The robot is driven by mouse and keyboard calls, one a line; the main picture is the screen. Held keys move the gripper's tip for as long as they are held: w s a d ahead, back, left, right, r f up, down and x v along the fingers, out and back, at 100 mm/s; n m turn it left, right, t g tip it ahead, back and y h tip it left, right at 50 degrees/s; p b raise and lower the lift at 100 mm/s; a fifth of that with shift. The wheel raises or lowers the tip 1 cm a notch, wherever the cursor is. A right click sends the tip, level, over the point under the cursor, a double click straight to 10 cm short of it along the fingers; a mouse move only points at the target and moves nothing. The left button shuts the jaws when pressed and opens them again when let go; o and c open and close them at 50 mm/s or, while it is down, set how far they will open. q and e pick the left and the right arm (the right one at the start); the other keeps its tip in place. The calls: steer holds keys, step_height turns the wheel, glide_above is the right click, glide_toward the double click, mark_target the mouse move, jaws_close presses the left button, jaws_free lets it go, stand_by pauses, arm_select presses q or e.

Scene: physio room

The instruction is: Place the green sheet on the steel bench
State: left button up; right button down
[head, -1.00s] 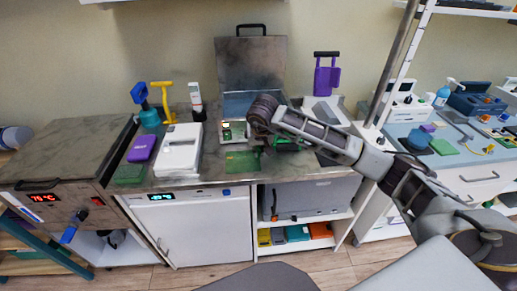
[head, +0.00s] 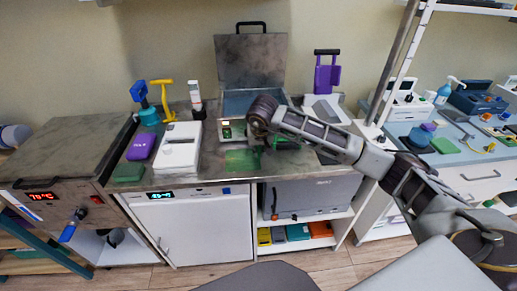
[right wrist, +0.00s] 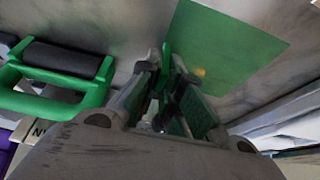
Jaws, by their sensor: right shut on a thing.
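The green sheet (head: 243,160) is a thin, see-through rectangle over the front part of the steel bench (head: 215,172), in front of the open steel box. It looks flat, on or just above the top; I cannot tell if it touches. My right gripper (head: 262,146) is low over the bench at the sheet's right side. In the right wrist view the sheet (right wrist: 225,50) reaches out from the fingertips (right wrist: 163,78), which are shut on its edge; the fingers hide the gripped part. My left gripper is not in view.
A steel box with a raised lid (head: 251,62) stands behind the sheet. A green handle (right wrist: 60,75) shows beside my right gripper in the wrist view.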

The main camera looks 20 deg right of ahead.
steer(key=c, duration=1.6)
jaws_free()
